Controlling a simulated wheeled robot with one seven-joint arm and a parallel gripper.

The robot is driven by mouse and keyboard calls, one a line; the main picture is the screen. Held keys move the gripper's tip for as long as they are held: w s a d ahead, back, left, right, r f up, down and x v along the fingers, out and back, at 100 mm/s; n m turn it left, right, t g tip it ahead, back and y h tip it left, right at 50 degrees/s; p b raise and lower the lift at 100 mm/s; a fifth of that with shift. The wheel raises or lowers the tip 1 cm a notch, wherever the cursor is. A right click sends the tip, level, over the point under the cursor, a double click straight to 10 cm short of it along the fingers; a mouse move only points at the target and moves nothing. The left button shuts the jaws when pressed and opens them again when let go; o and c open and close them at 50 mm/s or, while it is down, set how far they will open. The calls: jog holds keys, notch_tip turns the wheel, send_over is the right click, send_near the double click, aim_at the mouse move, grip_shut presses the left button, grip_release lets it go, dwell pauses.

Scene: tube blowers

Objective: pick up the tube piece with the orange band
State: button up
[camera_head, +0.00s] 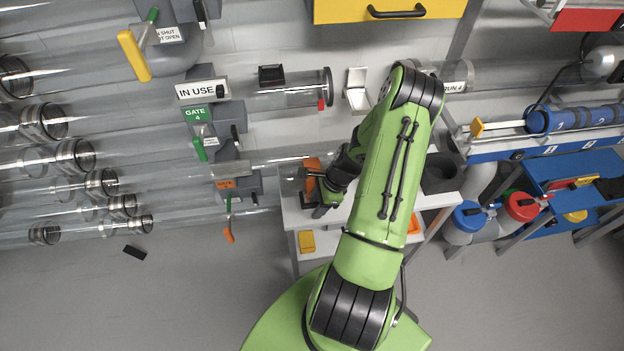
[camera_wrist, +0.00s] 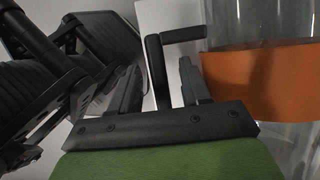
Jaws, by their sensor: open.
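The clear tube piece with the orange band (camera_wrist: 265,78) stands large at the right side of the wrist view, cut off by the frame edge. In the head view its orange band (camera_head: 312,166) shows at the white bench, partly hidden by my gripper (camera_head: 322,190). In the wrist view my gripper (camera_wrist: 158,88) is open, with its two dark fingers apart. The tube piece is beside the right finger, not between the fingers. Whether that finger touches it I cannot tell. A black L-shaped part (camera_wrist: 160,55) shows between and beyond the fingers.
Clear tubes with gates fill the left wall, including one with an "IN USE" sign (camera_head: 201,90). A small black block (camera_head: 134,252) lies on the open floor.

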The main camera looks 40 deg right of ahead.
jog(key=shift+x, duration=0.95)
jog(key=shift+c, duration=0.2)
grip_shut()
jog(key=shift+d, duration=0.1)
jog(key=shift+r, duration=0.2)
notch_tip(320, 180, up, 10)
jog(key=p, duration=0.2)
jog(key=shift+p, duration=0.4)
jog(key=shift+f, duration=0.1)
